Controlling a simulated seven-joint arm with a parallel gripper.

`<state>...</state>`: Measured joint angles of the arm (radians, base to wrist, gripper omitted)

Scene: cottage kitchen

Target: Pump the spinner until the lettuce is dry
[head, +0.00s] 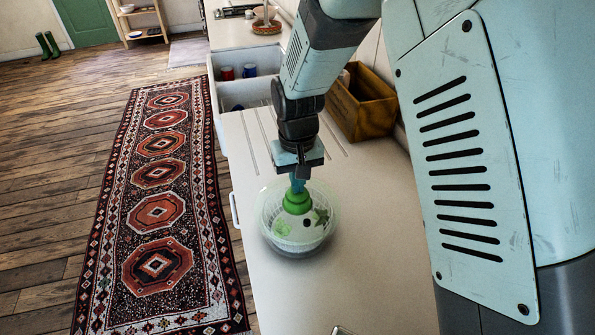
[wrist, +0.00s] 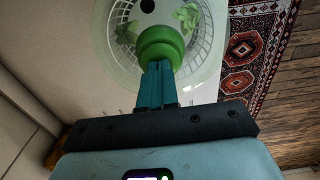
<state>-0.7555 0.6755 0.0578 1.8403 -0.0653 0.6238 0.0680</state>
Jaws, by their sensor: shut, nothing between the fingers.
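The salad spinner (head: 265,222) stands upright on the counter, with a clear bowl and a pale basket inside. Green lettuce leaves (head: 281,228) show through it. A green pump knob (head: 297,200) rises from the middle of its lid. My gripper (head: 297,184) points down right above the knob, its teal fingers shut with nothing between them. In the wrist view the fingertips (wrist: 158,66) meet the near side of the green knob (wrist: 162,44); I cannot tell whether they press on it. The spinner's rim and lettuce (wrist: 187,17) also show there.
A wooden box (head: 362,104) stands on the counter behind my arm. The counter in front of the spinner (head: 350,285) is mostly clear. A patterned rug (head: 160,210) lies on the floor.

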